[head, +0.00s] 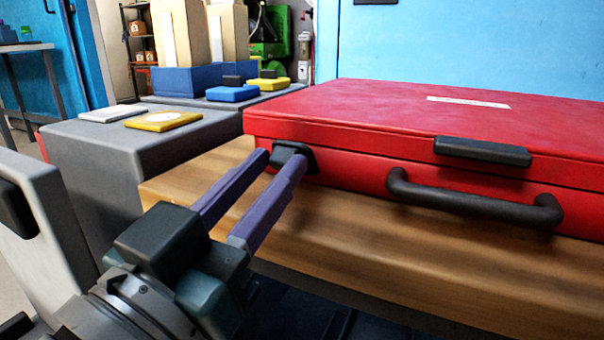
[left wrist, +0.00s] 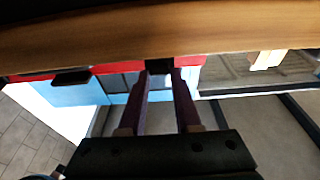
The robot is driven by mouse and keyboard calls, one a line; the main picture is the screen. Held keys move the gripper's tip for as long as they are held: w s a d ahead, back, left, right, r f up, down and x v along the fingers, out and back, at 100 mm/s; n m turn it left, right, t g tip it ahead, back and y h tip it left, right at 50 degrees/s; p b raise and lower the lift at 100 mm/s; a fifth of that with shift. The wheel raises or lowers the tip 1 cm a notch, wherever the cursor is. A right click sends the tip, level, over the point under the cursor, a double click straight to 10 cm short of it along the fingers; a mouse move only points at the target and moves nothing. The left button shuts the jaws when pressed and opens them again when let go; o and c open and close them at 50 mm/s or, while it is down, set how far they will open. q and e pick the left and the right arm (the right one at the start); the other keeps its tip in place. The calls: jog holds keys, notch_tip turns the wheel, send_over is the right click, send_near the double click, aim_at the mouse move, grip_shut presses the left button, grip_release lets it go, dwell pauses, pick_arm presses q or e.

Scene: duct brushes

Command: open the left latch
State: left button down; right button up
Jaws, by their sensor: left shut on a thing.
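A closed red case (head: 400,125) lies on a wooden bench (head: 330,225), its front face toward me. The left latch, a small dark block (head: 291,149), sits on the case's front near its left corner. My left gripper (head: 279,160) reaches it from the lower left, its two purple fingers shut on it. In the left wrist view the latch (left wrist: 160,66) shows as a dark block between the fingertips (left wrist: 160,72). The fingers partly hide it, so I cannot tell how far it is turned. My right gripper is not in view.
A black handle (head: 475,203) sticks out from the case's front, with a dark bar (head: 482,151) above it. Left of the case, a grey block (head: 120,145) carries a yellow pad (head: 163,121) and a white one (head: 111,113). Blue and yellow items stand behind.

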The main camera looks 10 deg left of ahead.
pick_arm(q)
jog(key=c, duration=0.6)
grip_release()
jog(key=shift+s+a, duration=0.15)
jog(key=shift+s, duration=0.2)
jog(key=p+v, duration=0.2)
jog(key=v, duration=0.7)
jog(key=shift+p, duration=0.35)
